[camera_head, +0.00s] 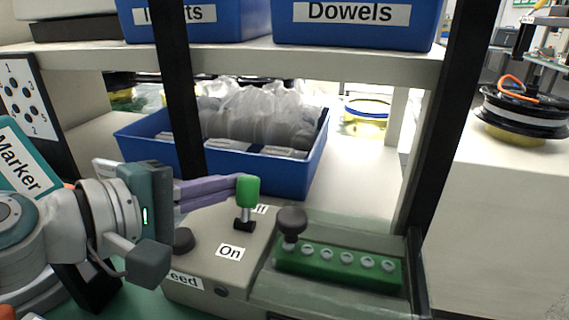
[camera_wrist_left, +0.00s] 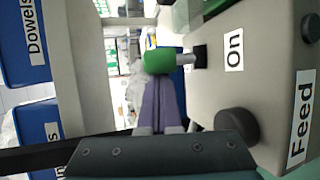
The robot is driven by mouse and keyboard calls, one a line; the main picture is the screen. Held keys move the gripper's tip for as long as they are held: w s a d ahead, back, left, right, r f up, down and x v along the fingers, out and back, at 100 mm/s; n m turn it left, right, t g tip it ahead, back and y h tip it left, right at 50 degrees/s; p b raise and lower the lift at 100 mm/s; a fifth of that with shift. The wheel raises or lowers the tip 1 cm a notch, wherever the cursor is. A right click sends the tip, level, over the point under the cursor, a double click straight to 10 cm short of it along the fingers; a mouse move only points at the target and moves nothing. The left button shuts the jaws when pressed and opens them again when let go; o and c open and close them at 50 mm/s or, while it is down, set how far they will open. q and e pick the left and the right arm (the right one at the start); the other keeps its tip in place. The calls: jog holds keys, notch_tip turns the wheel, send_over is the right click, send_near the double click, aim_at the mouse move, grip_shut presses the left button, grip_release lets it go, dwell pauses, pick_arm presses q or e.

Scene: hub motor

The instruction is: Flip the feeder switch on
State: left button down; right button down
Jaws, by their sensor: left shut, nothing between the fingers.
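The feeder switch (camera_head: 248,190) has a green cap on a metal stem rising from a black base on a grey box. An "On" label (camera_head: 230,252) is on its near side, and a partly hidden label ending in "ff" is behind it. The switch also shows in the left wrist view (camera_wrist_left: 160,61). My left gripper (camera_head: 238,184) comes from the left with its purple fingers shut and empty. The fingertips (camera_wrist_left: 162,84) are right at the green cap; I cannot tell whether they touch it. My right gripper is not in view.
The grey feeder box (camera_head: 200,255) has a black knob (camera_head: 183,240) and a "Feed" label (camera_wrist_left: 300,120). A green strip with several screws (camera_head: 347,258) sits to the right. A blue bin (camera_head: 300,175) stands behind. Black shelf posts (camera_head: 178,90) flank the area.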

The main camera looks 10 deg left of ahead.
pick_arm(q)
jog(key=shift+s+f+t+b, duration=0.15)
jog(key=shift+s+t+b, duration=0.2)
jog(key=shift+b, duration=0.55)
jog(key=shift+s+r+m+t+h+b, duration=0.2)
jog(key=shift+m+t+h+b, duration=0.1)
jog(key=shift+b, duration=0.15)
jog(key=shift+s+r, duration=0.15)
jog(key=shift+s, duration=0.55)
jog(key=shift+s+d+f, duration=0.1)
jog(key=shift+s+f, duration=0.15)
jog(key=shift+s, duration=0.25)
